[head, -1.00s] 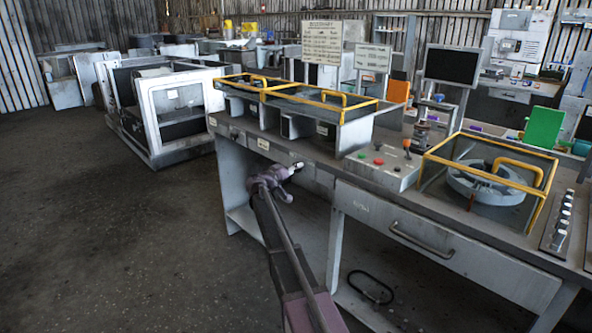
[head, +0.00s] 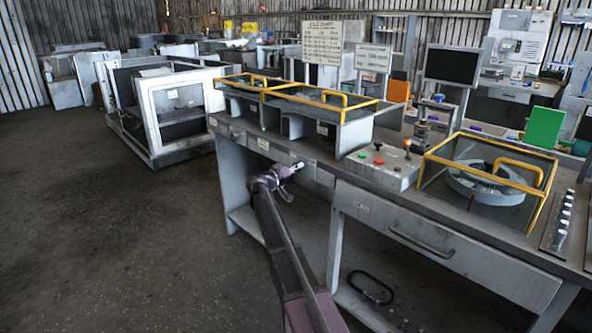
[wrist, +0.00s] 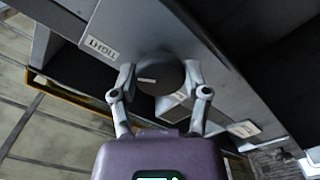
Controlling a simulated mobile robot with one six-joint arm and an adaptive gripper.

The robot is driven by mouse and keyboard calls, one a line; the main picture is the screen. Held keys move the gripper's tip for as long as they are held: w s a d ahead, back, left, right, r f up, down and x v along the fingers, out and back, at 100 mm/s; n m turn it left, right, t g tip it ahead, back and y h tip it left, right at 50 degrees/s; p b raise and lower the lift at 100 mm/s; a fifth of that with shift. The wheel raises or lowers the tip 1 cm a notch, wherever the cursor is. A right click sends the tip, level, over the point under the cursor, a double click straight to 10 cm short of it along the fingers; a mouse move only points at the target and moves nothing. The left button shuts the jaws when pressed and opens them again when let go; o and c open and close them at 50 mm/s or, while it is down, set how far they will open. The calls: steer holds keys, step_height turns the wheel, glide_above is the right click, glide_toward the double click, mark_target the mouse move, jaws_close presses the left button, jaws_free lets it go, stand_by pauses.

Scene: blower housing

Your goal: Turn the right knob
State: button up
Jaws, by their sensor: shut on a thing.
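The right knob (wrist: 160,70) is a dark round knob with a light mark on its face, in the middle of the wrist view. It sits on a grey panel beside a white label (wrist: 102,47) that shows upside down. My gripper (wrist: 160,80) has one finger on each side of the knob and is shut on it. In the head view my gripper (head: 297,167) is at the front face of the workbench (head: 375,195), below the yellow-framed covers. The knob is hidden there behind the gripper.
A drawer with a handle (head: 422,243) is right of my gripper. A control box (head: 380,166) with coloured buttons and a yellow-framed cover (head: 490,150) over a round housing stand on the bench top. Floor to the left is open.

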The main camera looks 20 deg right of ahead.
steer(key=shift+n, duration=0.3)
steer(key=n, duration=0.5)
steer(key=shift+d, duration=0.1)
steer(key=n, duration=0.6)
steer(key=shift+r, duration=0.1)
stand_by(0.3)
steer(key=o, duration=1.1)
steer(key=shift+o, duration=0.2)
steer(key=v, duration=1.2)
